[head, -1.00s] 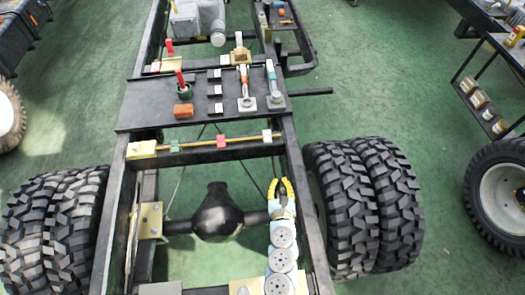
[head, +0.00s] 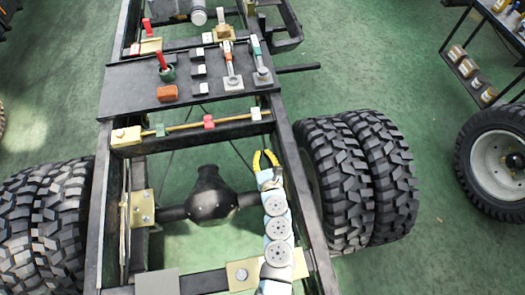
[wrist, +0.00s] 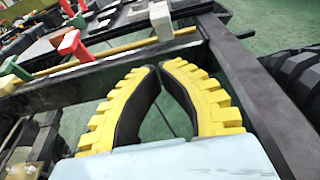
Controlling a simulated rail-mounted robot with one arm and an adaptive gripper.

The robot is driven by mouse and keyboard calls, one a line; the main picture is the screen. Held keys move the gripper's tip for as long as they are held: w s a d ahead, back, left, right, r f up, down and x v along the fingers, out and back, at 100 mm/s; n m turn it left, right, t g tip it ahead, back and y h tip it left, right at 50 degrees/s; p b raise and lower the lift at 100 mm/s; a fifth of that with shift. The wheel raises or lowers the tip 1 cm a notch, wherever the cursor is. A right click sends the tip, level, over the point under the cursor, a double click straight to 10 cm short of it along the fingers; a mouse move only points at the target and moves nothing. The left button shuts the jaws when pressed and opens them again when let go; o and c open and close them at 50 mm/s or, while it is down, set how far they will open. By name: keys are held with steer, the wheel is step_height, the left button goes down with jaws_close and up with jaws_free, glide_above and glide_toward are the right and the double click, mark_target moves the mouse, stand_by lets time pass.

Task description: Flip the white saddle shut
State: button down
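The white saddle (head: 256,113) sits at the right end of a thin brass-coloured line (head: 185,127) that runs across the chassis frame. In the wrist view the white saddle (wrist: 160,20) stands up as a pale block on the line, beyond my fingertips. Its exact lid angle is too small to tell. My gripper (head: 264,153) is below the saddle in the head view, apart from it. In the wrist view its yellow-backed fingers (wrist: 159,67) lean together, tips nearly meeting, with nothing between them.
A red saddle (head: 209,122) and a green saddle (head: 160,130) share the line. Beyond it a dark plate (head: 130,88) carries levers and an orange block (head: 167,93). A frame rail (head: 300,190) runs along my arm's right, with large tyres (head: 350,170) outside it.

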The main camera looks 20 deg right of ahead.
steer(key=b, duration=0.3)
glide_toward(256, 118)
steer(key=w+f, duration=0.3)
steer(key=w, duration=0.2)
steer(key=shift+w+d, duration=0.25)
steer(key=shift+w, duration=0.2)
steer(key=shift+w+d, duration=0.25)
steer(key=shift+w, duration=0.2)
steer(key=shift+d+r+p, duration=0.2)
steer(key=shift+r+p, duration=0.15)
steer(key=shift+p, duration=0.85)
steer(key=shift+w+g+p, duration=0.2)
steer(key=shift+g+p, duration=0.2)
steer(key=shift+p, duration=0.55)
steer(key=shift+w+r+g+p, duration=0.15)
steer(key=shift+r+g+p, duration=0.25)
steer(key=shift+p, duration=1.45)
steer(key=shift+d+p, duration=0.1)
steer(key=shift+p, duration=0.35)
